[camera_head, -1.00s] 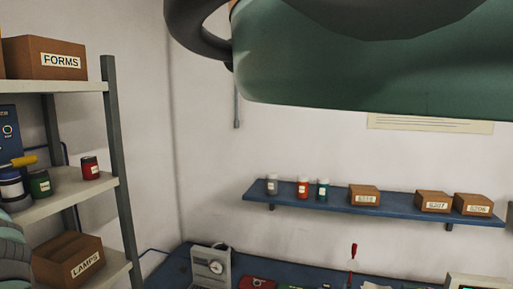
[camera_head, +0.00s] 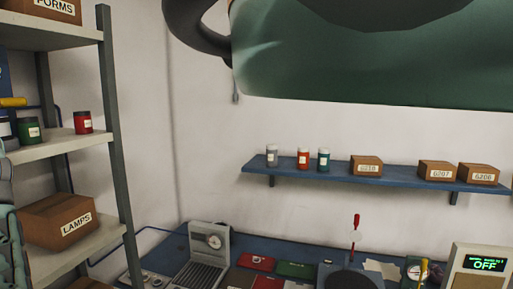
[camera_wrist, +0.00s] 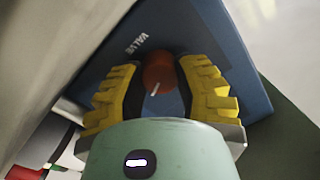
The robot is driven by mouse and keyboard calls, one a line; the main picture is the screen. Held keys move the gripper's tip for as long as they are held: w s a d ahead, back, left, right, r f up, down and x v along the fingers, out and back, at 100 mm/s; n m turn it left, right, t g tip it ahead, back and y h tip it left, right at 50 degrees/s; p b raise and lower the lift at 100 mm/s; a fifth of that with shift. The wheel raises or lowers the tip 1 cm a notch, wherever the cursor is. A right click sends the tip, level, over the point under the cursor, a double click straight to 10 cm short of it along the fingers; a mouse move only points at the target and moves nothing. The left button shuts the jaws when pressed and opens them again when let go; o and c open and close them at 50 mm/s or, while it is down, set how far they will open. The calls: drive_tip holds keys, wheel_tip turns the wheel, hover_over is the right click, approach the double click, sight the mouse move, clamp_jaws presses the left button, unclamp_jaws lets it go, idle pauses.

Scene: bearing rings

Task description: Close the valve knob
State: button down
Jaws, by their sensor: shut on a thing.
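The valve knob (camera_wrist: 158,76) is a rounded orange-red knob with a pale mark on it. It stands on a blue panel (camera_wrist: 205,35) with the white word VALVE beside it, in the wrist view. My gripper (camera_wrist: 160,70) has its yellow ridged fingers on either side of the knob and is shut on it. The fingers hide parts of the knob's sides. The gripper and the knob cannot be made out in the head view.
A grey shelf rack (camera_head: 115,130) stands at the left with jars and a LAMPS box (camera_head: 62,218). A blue wall shelf (camera_head: 345,178) holds jars and small boxes. Below, a blue bench (camera_head: 170,252) carries instruments and an OFF display (camera_head: 485,265).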

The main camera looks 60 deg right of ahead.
drive_tip(key=n+b, duration=0.1)
drive_tip(key=b, duration=0.2)
drive_tip(key=f+n+b, duration=0.1)
drive_tip(key=b, duration=0.3)
drive_tip(key=shift+n, duration=0.4)
drive_tip(key=n+b, duration=0.2)
drive_tip(key=b, duration=0.2)
drive_tip(key=shift+r, duration=0.15)
drive_tip(key=shift+r+n+h+b, duration=0.1)
drive_tip(key=shift+n+h+b, duration=0.2)
drive_tip(key=shift+n+b, duration=0.25)
drive_tip(key=shift+r+n+b, duration=0.15)
drive_tip(key=shift+n+b, duration=0.6)
drive_tip(key=shift+n, duration=0.4)
drive_tip(key=n, duration=0.4)
drive_tip(key=shift+h+b, duration=0.3)
drive_tip(key=shift+b, duration=0.05)
drive_tip(key=shift+n, duration=0.4)
drive_tip(key=c, duration=0.9)
unclamp_jaws()
drive_tip(key=shift+r, duration=0.1)
drive_tip(key=shift+o, duration=0.2)
